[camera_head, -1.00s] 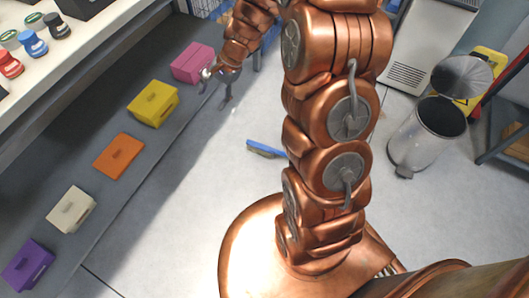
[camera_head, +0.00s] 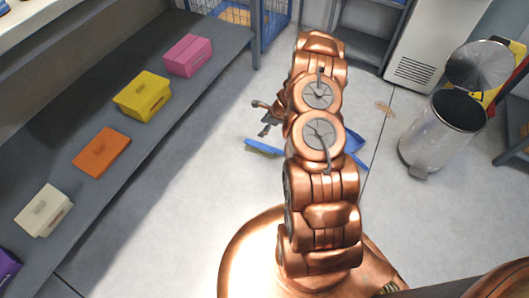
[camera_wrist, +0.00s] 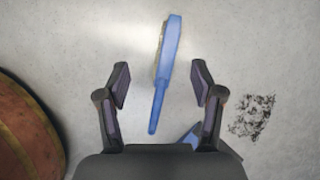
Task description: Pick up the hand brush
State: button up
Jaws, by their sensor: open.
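The hand brush (camera_head: 263,147) lies on the grey floor left of my arm in the head view. In the wrist view the hand brush (camera_wrist: 168,52) is blue, with pale bristles along its left side and its narrow handle pointing toward my gripper. My gripper (camera_wrist: 162,76) is open and empty, with the brush showing between its two fingers. In the head view my gripper (camera_head: 266,122) is low, just beyond the brush and partly hidden by my arm. I cannot tell the exact height above the floor.
A blue object, perhaps a dustpan (camera_head: 354,143), lies partly behind my arm. A dark speckled patch (camera_wrist: 253,117) marks the floor to the right. A metal bin (camera_head: 440,130) stands at right. A shelf (camera_head: 215,40) with coloured boxes runs along the left.

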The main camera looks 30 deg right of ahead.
aim_at(272, 149)
jog(key=s+d+f+m, duration=0.1)
jog(key=f, duration=0.2)
jog(key=s+d+f+m+b, duration=0.1)
jog(key=d+f, duration=0.1)
jog(key=f, duration=0.2)
jog(key=s+d+f+m+h+b, duration=0.1)
jog(key=d+f, duration=0.1)
jog(key=f, duration=0.2)
jog(key=shift+s, duration=0.25)
jog(key=shift+s+b+x, duration=0.15)
jog(key=shift+b+x, duration=0.75)
jog(key=shift+x, duration=1)
jog(key=shift+s+b+x, duration=0.2)
jog(key=shift+b+x, duration=0.65)
jog(key=shift+x, duration=1)
grip_shut()
